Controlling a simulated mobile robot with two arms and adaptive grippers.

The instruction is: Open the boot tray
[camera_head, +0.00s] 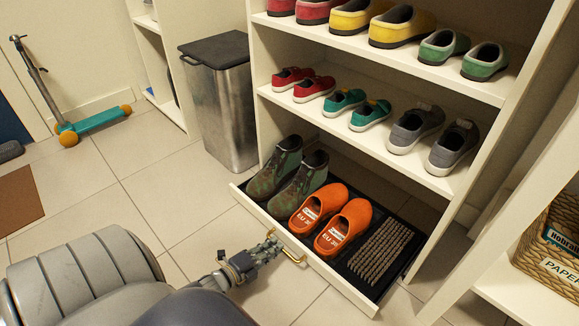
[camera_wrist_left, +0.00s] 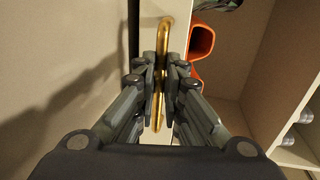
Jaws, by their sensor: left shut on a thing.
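The boot tray (camera_head: 361,297) is a low pull-out drawer at the bottom of the white cubby and stands partly out of it. It holds green boots (camera_head: 289,172), orange clogs (camera_head: 331,219) and a brown ribbed brush mat (camera_head: 380,255). A brass handle (camera_head: 289,256) sits on its front. My left gripper (camera_head: 272,246) is at the handle. In the left wrist view the gripper's fingers (camera_wrist_left: 161,80) are shut on the brass handle (camera_wrist_left: 159,110), one on each side. My right gripper is not in view.
A steel bin (camera_head: 227,115) with a dark lid stands left of the cubby. Shelves above hold several pairs of shoes. A woven basket (camera_head: 548,236) is at the far right, and a teal scooter (camera_head: 95,121) at the back left. The tiled floor before the tray is clear.

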